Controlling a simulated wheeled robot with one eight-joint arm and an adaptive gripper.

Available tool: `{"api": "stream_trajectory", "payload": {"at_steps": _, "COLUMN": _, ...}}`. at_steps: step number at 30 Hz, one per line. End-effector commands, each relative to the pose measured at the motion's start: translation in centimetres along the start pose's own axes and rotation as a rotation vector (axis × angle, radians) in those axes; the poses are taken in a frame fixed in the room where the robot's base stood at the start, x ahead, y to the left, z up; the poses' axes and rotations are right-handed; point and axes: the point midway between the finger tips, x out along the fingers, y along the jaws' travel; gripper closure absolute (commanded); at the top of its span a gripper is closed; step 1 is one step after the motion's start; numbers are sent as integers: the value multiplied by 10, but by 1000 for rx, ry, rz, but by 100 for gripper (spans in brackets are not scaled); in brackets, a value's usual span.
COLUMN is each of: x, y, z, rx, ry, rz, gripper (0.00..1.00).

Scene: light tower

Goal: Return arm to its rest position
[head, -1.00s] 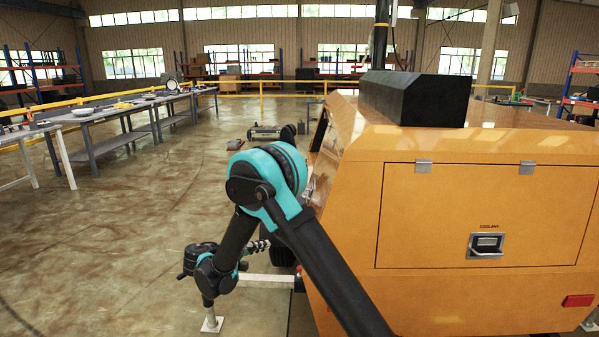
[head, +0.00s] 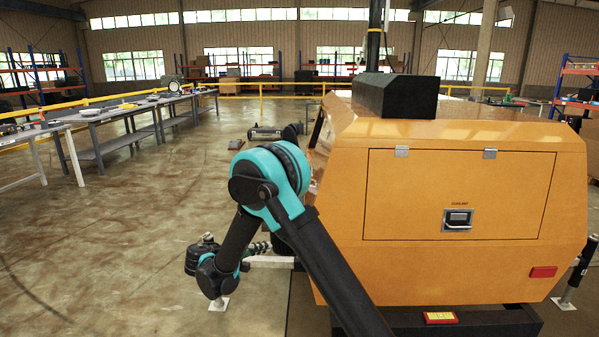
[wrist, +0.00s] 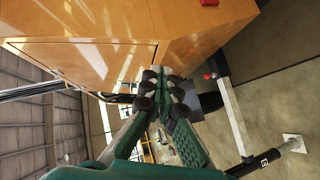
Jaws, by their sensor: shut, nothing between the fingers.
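My arm (head: 270,185), black with teal joints, rises from the bottom of the head view, bends at a high elbow and reaches down on the left. My gripper (wrist: 168,92) shows in the wrist view with its green and black fingers together and empty. In the head view I cannot make out its fingers. The orange light tower trailer (head: 420,275) stands to the right of the forearm. Its body also fills the top of the wrist view (wrist: 120,60). I cannot tell how far the fingertips are from the trailer.
The trailer has a closed side door (head: 400,190), a black box (head: 395,95) on top and an outrigger leg (head: 575,270) at right. A grey outrigger foot (wrist: 293,142) shows in the wrist view. Grey workbenches (head: 100,150) line the left. The floor (head: 100,260) between is clear.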

Motion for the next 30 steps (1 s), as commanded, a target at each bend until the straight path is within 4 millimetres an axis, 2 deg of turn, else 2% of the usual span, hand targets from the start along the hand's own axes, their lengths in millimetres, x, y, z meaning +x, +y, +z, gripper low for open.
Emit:
{"api": "stream_trajectory", "payload": {"at_steps": 8, "x": 23, "y": 18, "z": 16, "rx": -7, "ry": -41, "rz": -56, "gripper": 100}}
{"api": "stream_trajectory", "payload": {"at_steps": 17, "x": 59, "y": 50, "z": 54, "rx": -7, "ry": -113, "rz": -171, "gripper": 100}}
{"api": "stream_trajectory", "payload": {"at_steps": 20, "x": 74, "y": 65, "z": 77, "rx": 1, "ry": -148, "rz": -231, "gripper": 100}}
{"api": "stream_trajectory", "payload": {"at_steps": 23, "x": 90, "y": 82, "z": 110, "rx": 17, "ry": -190, "rz": -311, "gripper": 100}}
{"api": "stream_trajectory", "payload": {"at_steps": 27, "x": 105, "y": 102, "z": 161, "rx": 57, "ry": -244, "rz": -434, "gripper": 100}}
{"api": "stream_trajectory", "payload": {"at_steps": 30, "x": 108, "y": 113, "z": 198, "rx": 96, "ry": -275, "rz": -519, "gripper": 100}}
